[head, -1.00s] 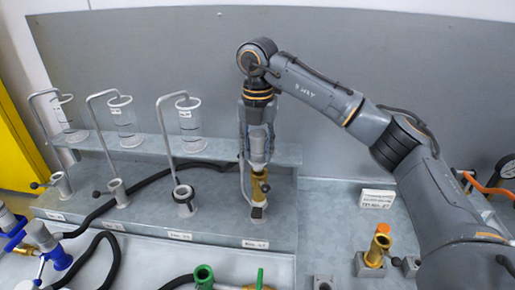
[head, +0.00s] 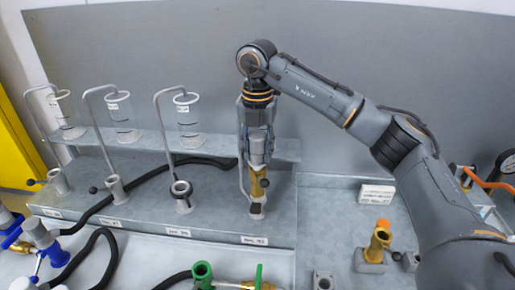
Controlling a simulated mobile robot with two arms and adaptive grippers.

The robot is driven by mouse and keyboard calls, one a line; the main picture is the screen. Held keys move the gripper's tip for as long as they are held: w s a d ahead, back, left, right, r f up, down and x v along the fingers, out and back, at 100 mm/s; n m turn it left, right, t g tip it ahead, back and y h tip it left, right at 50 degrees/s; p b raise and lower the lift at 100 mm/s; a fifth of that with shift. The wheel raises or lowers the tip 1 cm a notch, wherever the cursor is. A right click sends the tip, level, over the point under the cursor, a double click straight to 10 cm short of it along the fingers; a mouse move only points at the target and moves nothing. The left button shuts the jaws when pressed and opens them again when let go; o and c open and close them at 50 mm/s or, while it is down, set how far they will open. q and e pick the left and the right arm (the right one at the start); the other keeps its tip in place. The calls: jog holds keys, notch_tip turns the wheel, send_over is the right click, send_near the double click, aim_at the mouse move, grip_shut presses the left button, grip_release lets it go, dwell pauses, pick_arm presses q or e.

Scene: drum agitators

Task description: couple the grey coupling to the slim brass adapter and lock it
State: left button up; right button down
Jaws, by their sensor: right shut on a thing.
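My right gripper (head: 257,160) comes down from above at the rightmost station of the rear bench, fingers pointing down. It is shut on a grey cylindrical part, which looks like the grey coupling (head: 257,146). Directly below is an upright brass piece (head: 258,183), possibly the slim brass adapter, in line with the grey part. The fingers partly hide where they meet, so I cannot tell whether they are locked. A dark part and a grey fitting (head: 257,212) show at the foot of the brass. Another brass fitting (head: 378,243) with an orange top stands in a grey block. My left gripper is out of view.
Several bent pipes with clear cylinders (head: 189,115) stand left of my gripper. Blue-and-grey fittings (head: 45,240) lie at left, and a green fitting (head: 203,272) at the front. A label card (head: 376,193) stands at right.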

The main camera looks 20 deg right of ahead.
jog(key=shift+f+b, duration=0.3)
jog(key=shift+f, duration=0.25)
dwell(0.6)
jog(key=c, duration=0.8)
grip_release()
notch_tip(320, 180, up, 10)
jog(key=p, duration=0.7)
